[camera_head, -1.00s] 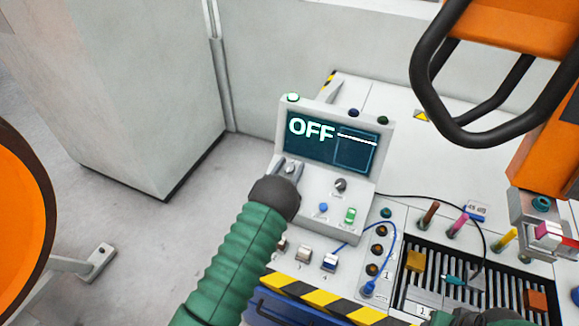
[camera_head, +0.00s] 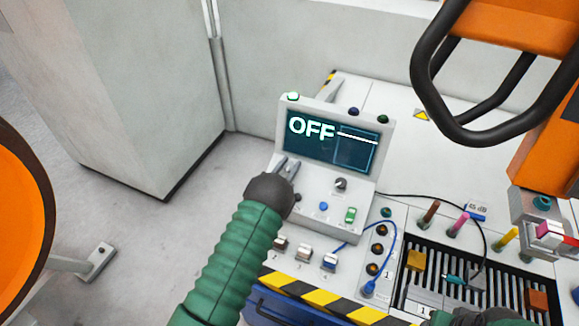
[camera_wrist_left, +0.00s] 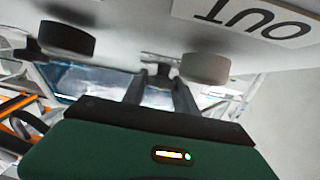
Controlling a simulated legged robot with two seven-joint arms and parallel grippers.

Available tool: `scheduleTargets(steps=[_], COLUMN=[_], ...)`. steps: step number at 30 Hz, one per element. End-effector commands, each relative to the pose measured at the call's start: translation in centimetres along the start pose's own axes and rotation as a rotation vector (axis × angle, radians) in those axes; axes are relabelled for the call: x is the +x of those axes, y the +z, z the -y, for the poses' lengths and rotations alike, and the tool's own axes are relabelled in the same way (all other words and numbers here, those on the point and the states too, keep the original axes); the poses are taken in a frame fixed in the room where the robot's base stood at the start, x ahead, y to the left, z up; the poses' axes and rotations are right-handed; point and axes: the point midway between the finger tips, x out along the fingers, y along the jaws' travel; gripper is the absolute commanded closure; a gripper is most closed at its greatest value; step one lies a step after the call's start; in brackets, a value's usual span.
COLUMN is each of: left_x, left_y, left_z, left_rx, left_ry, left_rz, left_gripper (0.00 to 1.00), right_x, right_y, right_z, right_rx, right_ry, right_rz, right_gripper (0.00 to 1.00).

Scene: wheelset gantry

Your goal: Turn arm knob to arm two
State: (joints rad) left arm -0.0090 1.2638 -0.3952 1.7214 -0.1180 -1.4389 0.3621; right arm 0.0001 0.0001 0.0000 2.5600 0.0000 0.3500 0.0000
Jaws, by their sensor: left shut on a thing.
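The grey control console (camera_head: 312,205) stands on the bench, and its screen (camera_head: 325,140) reads OFF. My left gripper (camera_head: 287,167) reaches the left part of its sloped panel, below the screen. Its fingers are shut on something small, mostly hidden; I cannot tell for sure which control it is. A dark knob (camera_head: 340,184) stands free to the right of the fingers. In the left wrist view the fingers (camera_wrist_left: 160,88) show close up, with a grey knob (camera_wrist_left: 205,68) beside the right finger and a black knob (camera_wrist_left: 66,38) to the left. My right gripper's fingers are not visible.
A blue button (camera_head: 323,206) and green switch (camera_head: 350,215) sit low on the panel. A blue cable (camera_head: 394,250) and slotted tray (camera_head: 450,262) lie to the right. An orange frame with a black handle (camera_head: 425,80) overhangs at upper right.

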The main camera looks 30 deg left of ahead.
Motion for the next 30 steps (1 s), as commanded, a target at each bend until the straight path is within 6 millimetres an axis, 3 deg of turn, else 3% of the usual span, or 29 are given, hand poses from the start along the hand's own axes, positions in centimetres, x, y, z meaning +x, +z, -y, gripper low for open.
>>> scheduleTargets(steps=[21,30], left_x=[-0.1,-0.1], left_y=[0.5,0.5], left_z=[0.1,0.0], left_rx=[0.229,0.284], left_ry=[0.491,0.614], left_rz=[0.004,0.006], left_gripper=[1.00,1.00], right_x=[3.8,4.6], right_y=[0.9,1.1], right_z=[0.0,0.0], right_rx=[0.000,0.000], right_ry=[0.000,0.000], right_rz=[0.000,0.000], right_gripper=[0.52,0.52])
